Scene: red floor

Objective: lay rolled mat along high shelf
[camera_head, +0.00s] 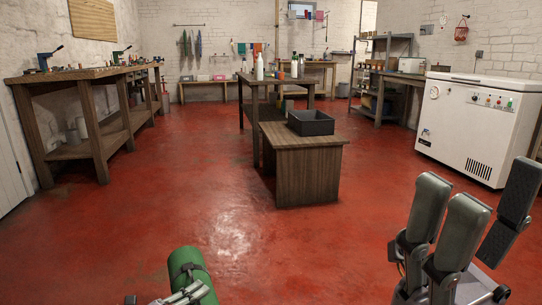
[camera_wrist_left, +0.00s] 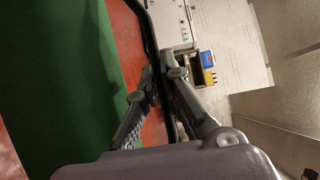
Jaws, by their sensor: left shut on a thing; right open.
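The rolled mat is a green cylinder with a dark band (camera_head: 190,268), at the bottom edge of the head view, partly cut off. My left gripper (camera_head: 180,294) is at its near end and shut on it. In the left wrist view the green mat (camera_wrist_left: 55,85) fills the left side, close beside the fingers of my left gripper (camera_wrist_left: 158,90). My right gripper (camera_head: 467,215) is at the lower right, open and empty with its fingers spread. A grey shelving unit (camera_head: 392,45) stands at the back right; I cannot tell whether it is the high shelf.
A wooden cabinet with a black crate (camera_head: 312,123) on it stands ahead, with a table with bottles (camera_head: 258,80) behind it. A long workbench (camera_head: 90,75) lines the left wall. A white chest freezer (camera_head: 475,125) stands right. The red floor (camera_head: 225,215) before me is clear.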

